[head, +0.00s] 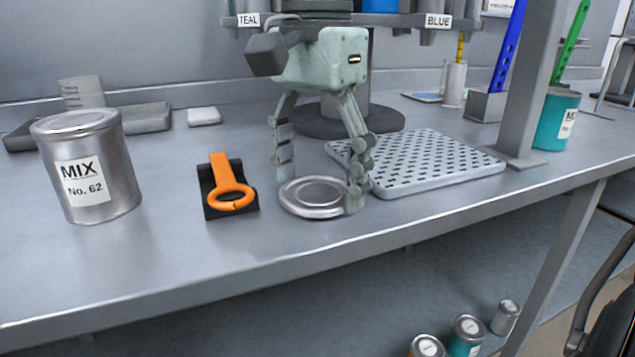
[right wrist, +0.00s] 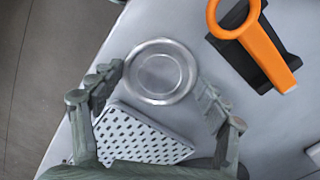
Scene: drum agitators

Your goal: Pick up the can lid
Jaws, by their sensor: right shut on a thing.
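The can lid (head: 314,196) is a round silver metal disc with a ringed centre, low over the bench near its front edge. It also shows in the right wrist view (right wrist: 161,72). My right gripper (head: 319,193) points down from above, with one finger on each side of the lid, and is shut on it by its rim. In the right wrist view the two fingers (right wrist: 160,76) flank the lid. The lid looks flat; I cannot tell whether it touches the bench. My left gripper is not in view.
An orange opener on a black base (head: 230,190) is close left of the lid. A MIX No. 62 can (head: 87,168) stands further left. A perforated tray (head: 415,162) is close right. A post (head: 531,85) rises at the right. The bench front between can and opener is clear.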

